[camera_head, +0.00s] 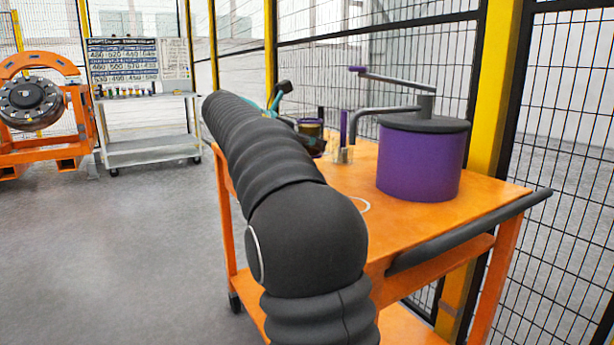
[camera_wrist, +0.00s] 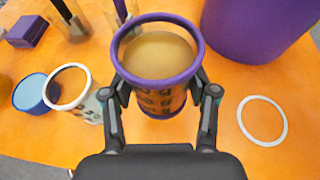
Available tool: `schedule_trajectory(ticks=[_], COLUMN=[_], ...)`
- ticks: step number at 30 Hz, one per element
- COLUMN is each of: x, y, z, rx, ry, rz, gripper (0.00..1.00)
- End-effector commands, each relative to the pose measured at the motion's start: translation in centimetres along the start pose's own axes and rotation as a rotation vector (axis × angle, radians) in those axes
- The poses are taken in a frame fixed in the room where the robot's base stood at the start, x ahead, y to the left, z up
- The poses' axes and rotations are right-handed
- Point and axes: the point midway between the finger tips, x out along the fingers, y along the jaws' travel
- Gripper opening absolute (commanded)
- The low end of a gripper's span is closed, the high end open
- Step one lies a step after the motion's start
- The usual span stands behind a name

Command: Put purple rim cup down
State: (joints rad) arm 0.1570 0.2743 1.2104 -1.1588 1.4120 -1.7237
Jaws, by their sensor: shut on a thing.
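The purple rim cup (camera_wrist: 158,88) is in the middle of the wrist view, filled with something tan and with dark markings on its side. My gripper (camera_wrist: 161,92) is shut on it, with one finger on the left and one on the right. The cup looks upright.
A large purple pot (camera_head: 420,160) with a crank stands on the orange cart. A white ring (camera_wrist: 262,101) lies right of the cup, with bare table around it. A white-rimmed cup (camera_wrist: 82,105) and a blue-topped container (camera_wrist: 30,92) are at left. Mesh fencing (camera_head: 560,150) stands behind the cart.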

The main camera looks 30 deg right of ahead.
Motion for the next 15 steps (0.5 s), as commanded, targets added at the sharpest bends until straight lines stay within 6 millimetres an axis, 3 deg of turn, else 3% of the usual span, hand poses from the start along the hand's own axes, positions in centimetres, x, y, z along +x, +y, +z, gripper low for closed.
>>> schedule_trajectory(ticks=[1, 8, 15], x=[0.4, 1.0, 2.1], y=[-0.1, -0.1, -0.1], z=[-0.9, -2.4, -5.2], rx=[-0.001, 0.000, -0.001], ry=[0.000, 0.000, 0.001], rz=[0.000, 0.000, 0.000], gripper=[0.14, 0.14, 0.14])
